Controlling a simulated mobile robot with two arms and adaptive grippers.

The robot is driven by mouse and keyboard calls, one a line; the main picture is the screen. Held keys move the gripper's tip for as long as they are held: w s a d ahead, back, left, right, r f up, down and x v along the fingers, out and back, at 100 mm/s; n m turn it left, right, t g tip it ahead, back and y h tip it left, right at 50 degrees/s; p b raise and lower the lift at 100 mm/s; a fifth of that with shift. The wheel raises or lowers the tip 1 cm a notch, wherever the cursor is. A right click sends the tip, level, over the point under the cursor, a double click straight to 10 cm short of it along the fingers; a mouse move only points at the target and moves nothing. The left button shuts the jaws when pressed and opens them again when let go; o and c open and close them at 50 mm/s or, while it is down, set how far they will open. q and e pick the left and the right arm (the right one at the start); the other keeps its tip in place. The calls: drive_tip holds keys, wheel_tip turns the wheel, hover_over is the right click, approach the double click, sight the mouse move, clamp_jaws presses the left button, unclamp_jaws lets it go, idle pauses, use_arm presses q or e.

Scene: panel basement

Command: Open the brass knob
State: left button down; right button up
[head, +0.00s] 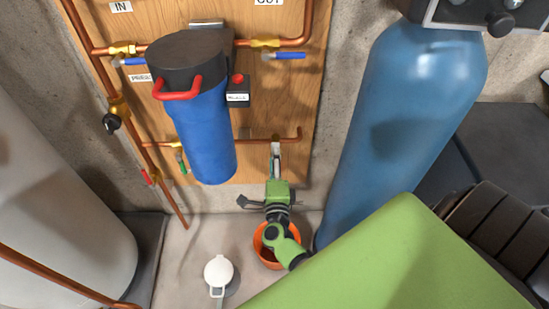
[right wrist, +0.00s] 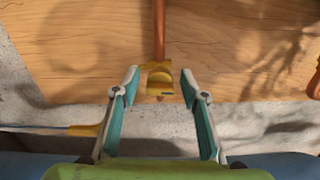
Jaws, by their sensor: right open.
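The brass knob (right wrist: 160,82) shows in the right wrist view at the lower end of a copper pipe on the wooden board. My right gripper (right wrist: 160,74) is open, with one teal-padded finger on each side of the knob. Gaps show between the fingertips and the brass, so it is not gripped. In the head view my right gripper (head: 276,162) reaches up to the lower right pipe on the board and covers the knob there. My left gripper is in neither view.
A blue filter housing (head: 207,140) hangs on the board (head: 295,95), left of my right gripper. A tall blue cylinder (head: 405,110) stands close on the right. An orange bucket (head: 262,256) and a white jug (head: 218,271) stand on the floor below. A white tank (head: 45,170) is at the left.

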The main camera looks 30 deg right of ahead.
drive_tip(key=v, duration=0.8)
drive_tip(key=shift+a, duration=0.1)
idle(0.7)
